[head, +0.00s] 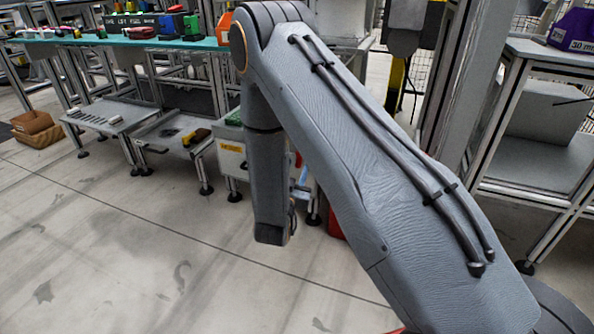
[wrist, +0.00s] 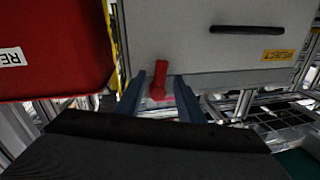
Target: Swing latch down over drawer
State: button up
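In the wrist view, the red latch (wrist: 158,83) stands at the bottom edge of the pale grey drawer front (wrist: 200,45), its upper end overlapping that front in the picture. The drawer front has a black bar handle (wrist: 247,29) and a yellow label. My gripper (wrist: 169,76) has its two blue-grey fingers apart, with the latch showing between them. The left fingertip is very close to the latch; I cannot tell whether it touches. In the head view, the white drawer unit (head: 232,160) shows partly behind my arm; my gripper and the latch are hidden there.
A red bin (wrist: 55,45) with a white label fills the left of the wrist view, close to my gripper. In the head view, a teal-topped bench (head: 130,41) with several small items stands behind. A brown box (head: 36,129) sits far left. The front-left floor is clear.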

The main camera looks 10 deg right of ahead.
jog(key=shift+b+x, duration=0.3)
jog(key=shift+x, duration=0.7)
grip_shut()
jog(key=shift+s+d+r+n+p, duration=0.15)
jog(key=shift+n+p, duration=0.35)
jog(key=shift+p, duration=0.65)
jog(key=shift+d+n+p, duration=0.1)
jog(key=shift+n+p, duration=0.4)
jog(key=shift+p, duration=0.55)
grip_release()
